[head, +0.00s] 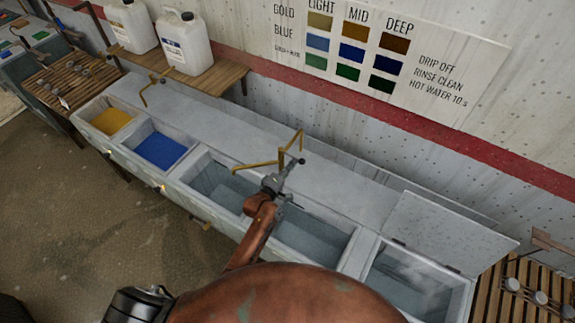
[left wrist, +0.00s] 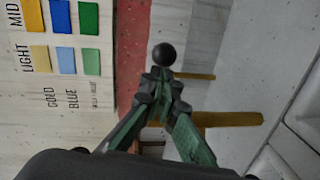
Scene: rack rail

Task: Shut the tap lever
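A brass tap (head: 284,158) stands at the back of the open middle basins, its spout reaching left over the water. Its brass pipes (left wrist: 228,119) also show in the left wrist view. A black ball knob (left wrist: 164,54), seemingly the tap lever's end, is right at the tips of my left gripper (left wrist: 160,78). Its green fingers converge there and look shut; whether they touch or hold the lever behind the ball is hidden. In the head view my left gripper (head: 292,172) is beside the tap, over the basin's back edge. My right gripper is not in view.
A long trough has a yellow basin (head: 110,121), a blue basin (head: 160,150) and water basins (head: 215,182). A raised lid (head: 450,232) stands at the right. White jugs (head: 187,45) sit on a wooden shelf. A second tap (head: 153,88) is farther left. The wall is close behind.

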